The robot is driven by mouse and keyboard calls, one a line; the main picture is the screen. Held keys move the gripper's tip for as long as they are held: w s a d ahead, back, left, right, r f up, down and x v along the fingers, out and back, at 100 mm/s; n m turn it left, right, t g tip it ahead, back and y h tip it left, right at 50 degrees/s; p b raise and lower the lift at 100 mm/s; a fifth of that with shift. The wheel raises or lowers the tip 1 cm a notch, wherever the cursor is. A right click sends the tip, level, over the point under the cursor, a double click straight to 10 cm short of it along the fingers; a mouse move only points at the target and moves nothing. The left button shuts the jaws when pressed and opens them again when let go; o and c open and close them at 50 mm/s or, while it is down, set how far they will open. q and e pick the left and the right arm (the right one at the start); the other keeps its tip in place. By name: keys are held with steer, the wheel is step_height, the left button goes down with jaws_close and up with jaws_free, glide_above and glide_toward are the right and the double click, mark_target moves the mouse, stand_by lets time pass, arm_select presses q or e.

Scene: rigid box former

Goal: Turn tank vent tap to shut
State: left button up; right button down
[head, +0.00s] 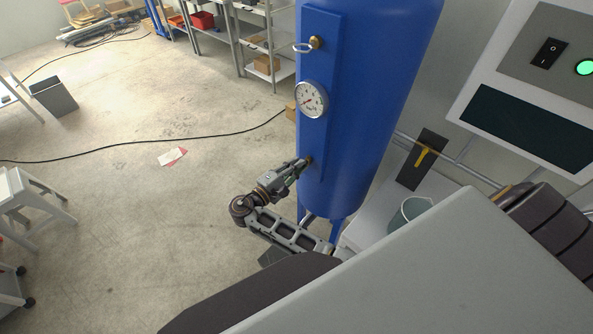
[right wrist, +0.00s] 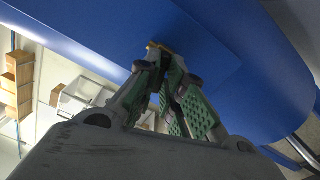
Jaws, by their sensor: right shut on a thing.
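A tall blue tank (head: 350,130) stands at the centre of the head view, with a flat blue strip down its front. The vent tap (head: 309,160) is low on that strip; only a small brass part shows, and the gripper hides the rest. My right gripper (head: 302,166) is at the tap, shut on it. In the right wrist view the fingers (right wrist: 165,75) close together at the brass tap part (right wrist: 158,46) against the blue tank wall. The handle's angle cannot be told. My left gripper is not in view.
A pressure gauge (head: 312,98) and a brass fitting with a ring (head: 315,43) sit above the tap. A control panel (head: 530,90) stands at upper right. The floor to the left is mostly clear.

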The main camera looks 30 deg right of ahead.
steer(key=shift+r+m+b, duration=0.1)
steer(key=shift+m+b, duration=0.95)
steer(key=shift+m, duration=0.55)
steer(key=shift+r, duration=0.1)
steer(key=c, duration=1.5)
jaws_free()
steer(key=shift+c, duration=0.2)
steer(key=shift+r, duration=0.1)
